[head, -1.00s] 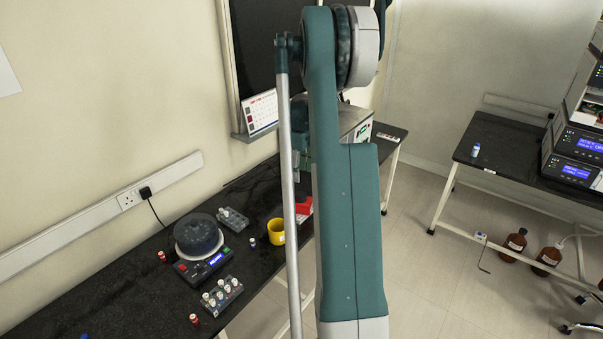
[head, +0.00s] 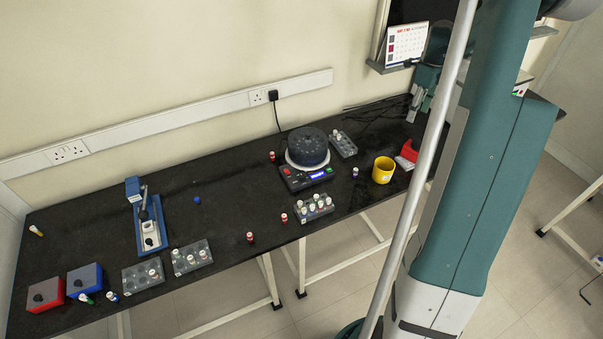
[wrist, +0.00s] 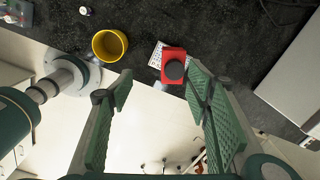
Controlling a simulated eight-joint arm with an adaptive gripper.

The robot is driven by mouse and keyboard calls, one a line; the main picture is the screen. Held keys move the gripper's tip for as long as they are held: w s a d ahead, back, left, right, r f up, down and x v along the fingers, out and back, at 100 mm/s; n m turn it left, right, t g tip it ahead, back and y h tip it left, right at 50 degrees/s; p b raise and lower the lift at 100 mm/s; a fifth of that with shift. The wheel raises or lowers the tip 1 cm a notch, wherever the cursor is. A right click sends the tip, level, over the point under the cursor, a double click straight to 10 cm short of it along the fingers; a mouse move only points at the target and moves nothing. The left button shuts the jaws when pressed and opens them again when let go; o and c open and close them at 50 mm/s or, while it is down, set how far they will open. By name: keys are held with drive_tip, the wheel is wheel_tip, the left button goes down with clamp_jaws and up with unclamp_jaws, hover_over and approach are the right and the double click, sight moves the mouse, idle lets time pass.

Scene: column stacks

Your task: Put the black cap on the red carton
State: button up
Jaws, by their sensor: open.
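A red carton (wrist: 178,53) lies beyond my fingertips in the wrist view. A dark round disc, looking like the black cap (wrist: 174,70), shows against the carton's near part; I cannot tell whether it rests on top or is part of its face. In the head view a red item (head: 411,150) near the yellow cup appears to be the same carton; no cap can be made out there. My gripper (wrist: 158,80) is open and empty, its fingers spread with the carton ahead, nearer the right finger. In the head view my gripper (head: 419,98) is above the bench's far right end.
A yellow cup (head: 383,170) stands left of the red carton. A hotplate device (head: 308,160), vial racks (head: 314,207) and small red-capped vials lie further left. Red (head: 45,294) and blue (head: 85,279) boxes with dark knobs sit at the left end. Bench between is partly clear.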

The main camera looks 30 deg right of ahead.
drive_tip(key=s+a+r+n+t, duration=0.1)
drive_tip(key=a+r+n, duration=0.4)
drive_tip(key=a, duration=0.6)
drive_tip(key=s+a+r+n+t+h, duration=0.1)
drive_tip(key=a+r+n, duration=0.35)
drive_tip(key=a, duration=0.65)
drive_tip(key=a+r+n+t, duration=0.1)
drive_tip(key=a+r+n, duration=0.45)
drive_tip(key=a, duration=0.55)
drive_tip(key=s+a+f+n+t, duration=0.1)
drive_tip(key=s+a+n+t, duration=0.1)
drive_tip(key=s+a+n, duration=0.6)
drive_tip(key=s+a+f+n+t+y, duration=0.1)
drive_tip(key=s+a+n, duration=0.7)
drive_tip(key=a, duration=1)
drive_tip(key=s, duration=0.3)
drive_tip(key=shift+t, duration=0.4)
